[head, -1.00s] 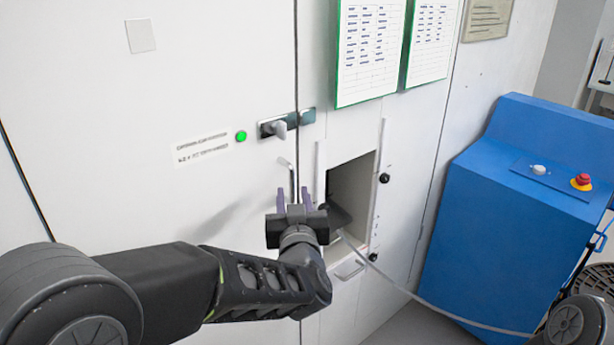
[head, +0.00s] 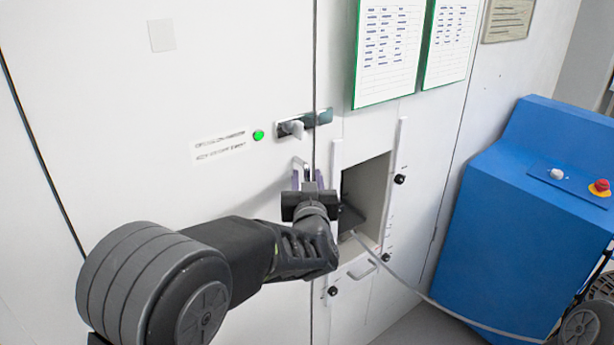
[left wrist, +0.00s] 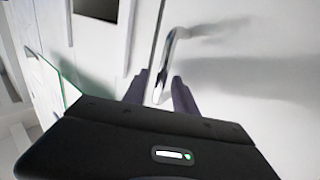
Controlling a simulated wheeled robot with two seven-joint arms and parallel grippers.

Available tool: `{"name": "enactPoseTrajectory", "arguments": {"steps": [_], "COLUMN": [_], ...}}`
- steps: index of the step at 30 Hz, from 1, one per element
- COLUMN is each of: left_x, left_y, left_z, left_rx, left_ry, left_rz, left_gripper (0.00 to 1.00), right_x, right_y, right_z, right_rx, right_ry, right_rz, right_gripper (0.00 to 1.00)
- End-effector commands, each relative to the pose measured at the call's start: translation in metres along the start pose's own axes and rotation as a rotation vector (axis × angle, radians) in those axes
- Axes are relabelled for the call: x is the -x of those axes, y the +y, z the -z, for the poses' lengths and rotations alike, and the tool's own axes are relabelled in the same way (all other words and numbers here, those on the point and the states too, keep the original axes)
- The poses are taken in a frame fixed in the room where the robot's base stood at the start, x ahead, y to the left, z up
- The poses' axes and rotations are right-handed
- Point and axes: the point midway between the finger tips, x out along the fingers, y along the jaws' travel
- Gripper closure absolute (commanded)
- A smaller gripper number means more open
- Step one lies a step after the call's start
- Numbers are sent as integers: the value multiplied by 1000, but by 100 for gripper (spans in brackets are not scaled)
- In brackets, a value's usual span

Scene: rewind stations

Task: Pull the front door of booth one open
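The front door (head: 230,75) of the booth is a big flat white panel, and it looks shut, its right edge along a dark vertical seam. A slim metal bar handle (head: 299,161) stands near that edge; in the left wrist view the handle (left wrist: 172,50) shows as a bent bar. My left gripper (head: 308,180) is at the handle. Its two purple fingers are apart, with the bar's lower end between them and gaps visible in the left wrist view (left wrist: 160,88). The gripper hides the bar's lower part in the head view. My right gripper is out of view.
A latch (head: 294,128) and a green light (head: 258,135) sit above the handle. Right of the seam is an open square hatch (head: 370,190) with a grey cable. A blue console (head: 520,220) stands farther right. Green-framed sheets (head: 390,50) hang above.

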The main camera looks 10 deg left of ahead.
Motion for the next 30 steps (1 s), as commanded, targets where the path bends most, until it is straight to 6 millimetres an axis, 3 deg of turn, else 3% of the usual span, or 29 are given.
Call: {"name": "enactPoseTrajectory", "arguments": {"steps": [9, 22, 30], "left_x": [-4, -4, -4], "left_y": [0, 0, 0], "left_z": [0, 0, 0], "left_rx": [1, 1, 1], "left_ry": [-1, 0, 0], "left_rz": [0, 0, 0], "left_gripper": [66, 100, 100], "right_x": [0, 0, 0], "right_y": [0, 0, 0], "right_z": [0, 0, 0], "right_rx": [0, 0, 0], "right_ry": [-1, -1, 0], "right_rz": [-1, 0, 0], "right_gripper": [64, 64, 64]}}
